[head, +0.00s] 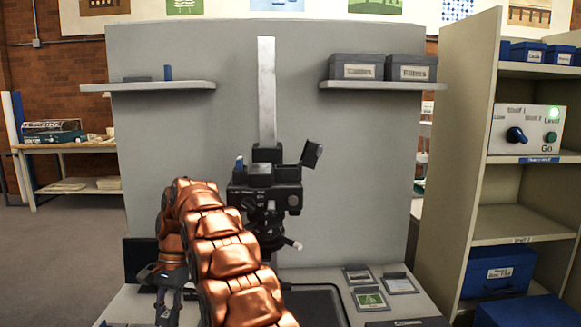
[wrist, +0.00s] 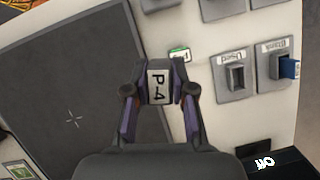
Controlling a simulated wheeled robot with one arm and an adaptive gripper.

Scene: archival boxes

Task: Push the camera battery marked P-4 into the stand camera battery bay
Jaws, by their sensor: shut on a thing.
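The battery marked P-4 (wrist: 158,88) is dark with a white label and sits between the fingers of my gripper (wrist: 158,100) in the wrist view. My gripper is shut on it, above the table. In the head view my gripper (head: 165,292) hangs low at the left, left of the stand camera; the battery cannot be made out there. The black stand camera (head: 268,190) stands behind my arm, with a dark flap (head: 312,154) sticking up at its upper right. My arm hides part of the camera's left side, and I cannot make out the inside of its bay.
In the wrist view, a grey holder labelled Used (wrist: 235,78) looks empty, and the holder beside it (wrist: 270,68) has a blue battery (wrist: 289,68). A dark mat (wrist: 65,95) lies at left. A control box (head: 527,132) with a lit green lamp stands on the right shelf.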

